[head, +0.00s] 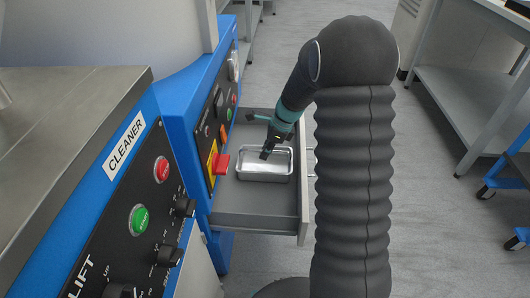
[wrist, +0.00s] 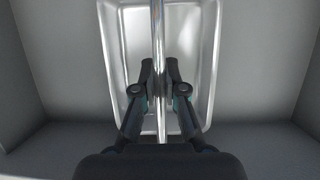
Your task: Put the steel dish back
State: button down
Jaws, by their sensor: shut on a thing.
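The steel dish (head: 262,178) is a shiny shallow rectangular tray. It is inside the open grey drawer (head: 252,215) of the blue machine, and appears to be on or close to the drawer floor. My gripper (head: 267,153) points down into the dish. In the wrist view, my gripper (wrist: 160,70) is shut on a thin bright bar that runs across the middle of the dish (wrist: 120,60), one finger on each side. The dish looks level. I cannot tell whether its underside touches the drawer floor.
The blue machine's panel (head: 217,115) with buttons stands left of the drawer. A red part (head: 220,164) juts out close to the dish. The cleaner unit (head: 130,140) is at the near left. A grey workbench (head: 470,90) is at the right, with open floor between.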

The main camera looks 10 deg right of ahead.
jog(key=shift+f, duration=0.15)
jog(key=c, duration=1.2)
grip_release()
jog(key=shift+c, duration=0.2)
jog(key=w+p+v, duration=0.1)
jog(key=v, duration=1.1)
jog(key=s+a+r+n+h, duration=0.1)
jog(key=s+a+r+n, duration=0.1)
jog(key=s+r+n, duration=0.45)
jog(key=s+a+r+n+t+h, duration=0.1)
jog(key=s+r+n+t, duration=0.1)
jog(key=s+n, duration=0.5)
jog(key=s+a+r+n+t+h, duration=0.1)
jog(key=s+n, duration=0.7)
jog(key=s, duration=0.9)
jog(key=shift+a+r+t+h, duration=0.35)
jog(key=shift+r+t+h, duration=0.25)
jog(key=shift+r+t, duration=0.2)
